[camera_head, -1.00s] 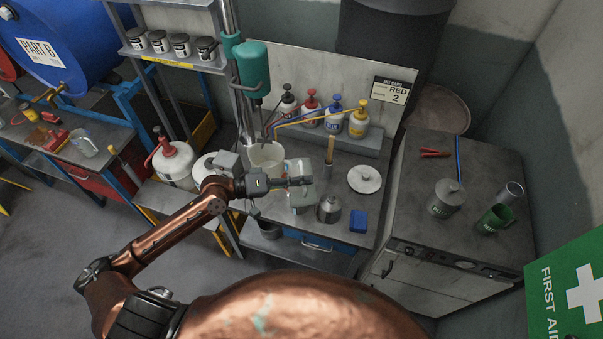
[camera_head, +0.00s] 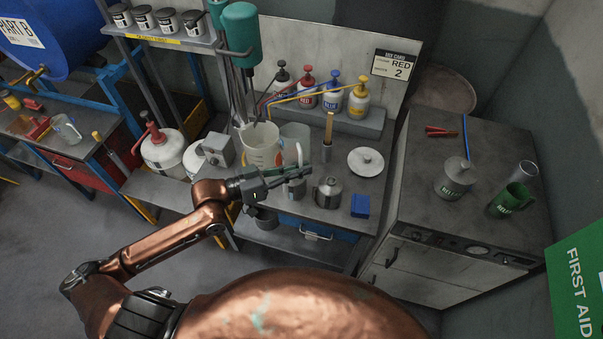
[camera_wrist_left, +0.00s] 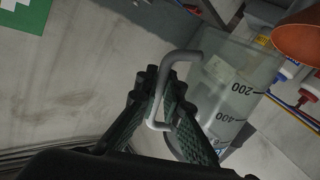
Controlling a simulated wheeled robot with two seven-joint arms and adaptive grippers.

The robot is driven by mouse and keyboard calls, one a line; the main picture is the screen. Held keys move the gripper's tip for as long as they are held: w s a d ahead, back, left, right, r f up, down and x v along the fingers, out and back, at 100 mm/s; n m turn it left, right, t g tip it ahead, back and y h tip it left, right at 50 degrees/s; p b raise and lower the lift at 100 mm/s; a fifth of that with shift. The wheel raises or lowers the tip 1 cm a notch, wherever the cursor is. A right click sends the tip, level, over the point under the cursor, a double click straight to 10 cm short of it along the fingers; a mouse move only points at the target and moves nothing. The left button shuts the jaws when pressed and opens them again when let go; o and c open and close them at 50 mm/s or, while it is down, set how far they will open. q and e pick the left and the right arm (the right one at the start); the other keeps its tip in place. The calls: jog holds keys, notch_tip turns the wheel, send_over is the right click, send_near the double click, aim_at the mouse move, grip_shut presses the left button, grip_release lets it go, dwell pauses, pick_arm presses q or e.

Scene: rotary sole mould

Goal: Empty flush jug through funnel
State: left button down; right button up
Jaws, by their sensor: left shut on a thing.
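A clear jug with 200 and 400 marks shows in the left wrist view (camera_wrist_left: 235,95). My left gripper (camera_wrist_left: 165,95) is shut on its pale bent handle. In the head view, the left gripper (camera_head: 304,174) is above the front of the bench, and the translucent jug (camera_head: 296,137) shows just behind it, beside a white mixing bucket (camera_head: 261,146). The jug's contents and exact tilt cannot be told. My right gripper is not in view.
A row of pump bottles (camera_head: 331,92) stands on a ledge behind. A metal can (camera_head: 327,193), a blue box (camera_head: 360,206) and a white lid (camera_head: 365,161) are right of the gripper. A white container with a red top (camera_head: 160,150) stands left. A teal mixer (camera_head: 240,30) hangs above the bucket.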

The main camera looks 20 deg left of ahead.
pick_arm(q)
jog(key=shift+w+a+f+m+h+b, duration=0.15)
jog(key=shift+f+m+b, duration=0.35)
jog(key=shift+b, duration=0.4)
jog(key=shift+w+f+m+h+b, duration=0.1)
jog(key=shift+w+f+m+b, duration=0.15)
jog(key=shift+m+b, duration=0.55)
jog(key=shift+w+a+f+m+h+b, duration=0.1)
jog(key=shift+f+m+b, duration=0.3)
jog(key=shift+b, duration=0.6)
